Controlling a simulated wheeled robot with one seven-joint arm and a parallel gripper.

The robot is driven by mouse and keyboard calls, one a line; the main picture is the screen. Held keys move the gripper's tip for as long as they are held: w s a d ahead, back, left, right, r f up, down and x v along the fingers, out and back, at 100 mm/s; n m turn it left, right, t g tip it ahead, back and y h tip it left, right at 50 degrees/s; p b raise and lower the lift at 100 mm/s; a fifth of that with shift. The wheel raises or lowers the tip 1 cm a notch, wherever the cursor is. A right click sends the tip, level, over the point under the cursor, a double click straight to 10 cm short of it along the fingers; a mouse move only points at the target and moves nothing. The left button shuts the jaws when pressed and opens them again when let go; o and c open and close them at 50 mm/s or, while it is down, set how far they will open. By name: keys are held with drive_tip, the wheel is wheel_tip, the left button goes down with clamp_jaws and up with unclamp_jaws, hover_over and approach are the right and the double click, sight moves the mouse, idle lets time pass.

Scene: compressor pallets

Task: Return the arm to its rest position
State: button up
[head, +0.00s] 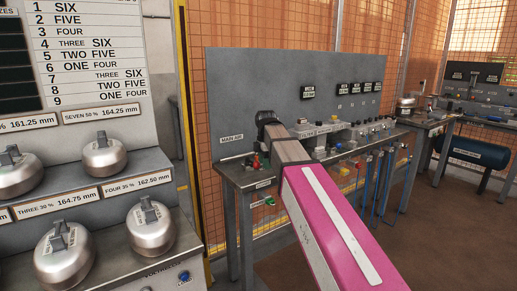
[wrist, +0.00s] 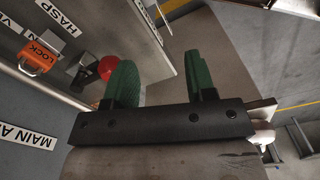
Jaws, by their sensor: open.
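My arm (head: 325,225), with a pink link, reaches from the lower right of the head view to the near left end of a grey bench. Its dark far end bends down over the bench near the MAIN AIR label (head: 231,137). In the wrist view my gripper (wrist: 162,80) shows two green fingers set wide apart on a dark bar. It is open, with nothing between the fingers. A red ball-shaped knob (wrist: 108,67) lies close beside the left finger; I cannot tell whether they touch. In the head view the fingers are small and hard to make out.
An orange lock (wrist: 40,57) and a HASP label (wrist: 58,17) are left of the fingers. The bench's grey back panel (head: 235,85) stands behind my arm. A rack with several metal weights (head: 65,255) is at left. Brown floor (head: 430,240) is open at right.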

drive_tip(key=s+d+f+m, duration=0.5)
drive_tip(key=s+f+m, duration=0.1)
drive_tip(key=f, duration=0.5)
drive_tip(key=s+d+f+m, duration=0.5)
drive_tip(key=f+m, duration=0.3)
drive_tip(key=f, duration=0.2)
drive_tip(key=s+d+f+m, duration=0.6)
drive_tip(key=s+f+m, duration=0.1)
drive_tip(key=f, duration=0.4)
drive_tip(key=shift+f, duration=0.3)
